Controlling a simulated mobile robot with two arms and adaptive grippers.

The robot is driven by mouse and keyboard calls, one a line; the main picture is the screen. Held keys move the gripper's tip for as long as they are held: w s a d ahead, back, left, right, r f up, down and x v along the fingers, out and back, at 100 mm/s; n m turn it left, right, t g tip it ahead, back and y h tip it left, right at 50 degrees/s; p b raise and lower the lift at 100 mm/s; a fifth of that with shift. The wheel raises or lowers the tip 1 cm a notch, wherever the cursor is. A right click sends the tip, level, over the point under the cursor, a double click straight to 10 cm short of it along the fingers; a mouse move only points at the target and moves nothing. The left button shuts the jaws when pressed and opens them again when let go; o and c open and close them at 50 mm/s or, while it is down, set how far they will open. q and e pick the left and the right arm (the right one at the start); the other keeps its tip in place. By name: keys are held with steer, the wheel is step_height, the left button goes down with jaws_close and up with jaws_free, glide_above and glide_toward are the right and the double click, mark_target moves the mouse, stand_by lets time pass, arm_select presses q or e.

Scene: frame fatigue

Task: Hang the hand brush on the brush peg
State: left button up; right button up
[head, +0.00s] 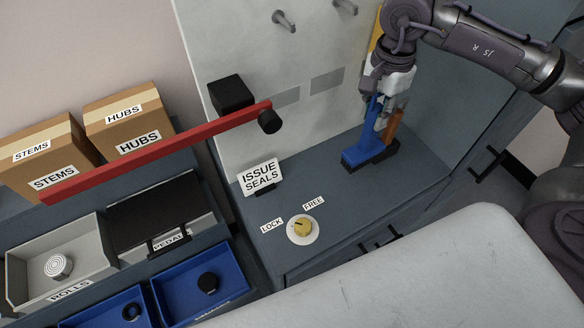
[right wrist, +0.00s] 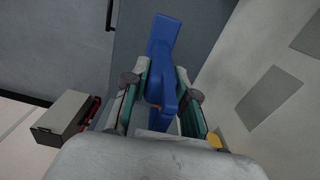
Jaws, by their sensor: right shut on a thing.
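The hand brush (head: 358,156) is blue with a dark bristle base and stands with its handle up at the back right of the grey counter. My right gripper (head: 384,103) is shut on its handle from above. In the right wrist view, the blue brush (right wrist: 163,50) runs between the fingers of the gripper (right wrist: 160,100). I cannot tell whether the bristles touch the counter. Two grey pegs, a left one (head: 285,21) and a right one (head: 345,7), stick out of the pale back panel above. Neither bears a readable label. My left gripper is not in view.
A red bar (head: 160,152) reaches left from a black block (head: 231,93) on the panel. An "ISSUE SEALS" sign (head: 261,177) and a yellow knob (head: 301,228) stand on the counter. Cartons (head: 122,118) and blue bins (head: 200,283) are at left. An orange-brown piece (head: 394,124) is beside the brush.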

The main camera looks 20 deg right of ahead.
steer(key=shift+a, duration=0.1)
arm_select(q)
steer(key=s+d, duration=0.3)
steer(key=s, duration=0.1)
arm_select(e)
steer(key=shift+s, duration=0.15)
arm_select(q)
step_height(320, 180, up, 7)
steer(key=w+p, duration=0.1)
steer(key=p, duration=0.6)
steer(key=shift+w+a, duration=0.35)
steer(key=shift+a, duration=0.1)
arm_select(e)
steer(key=w+a+f, duration=0.7)
steer(key=a+f, duration=0.1)
steer(key=f, duration=0.2)
steer(key=shift+w+a+f, duration=0.15)
steer(key=shift+a+f, duration=0.05)
steer(key=shift+f, duration=0.1)
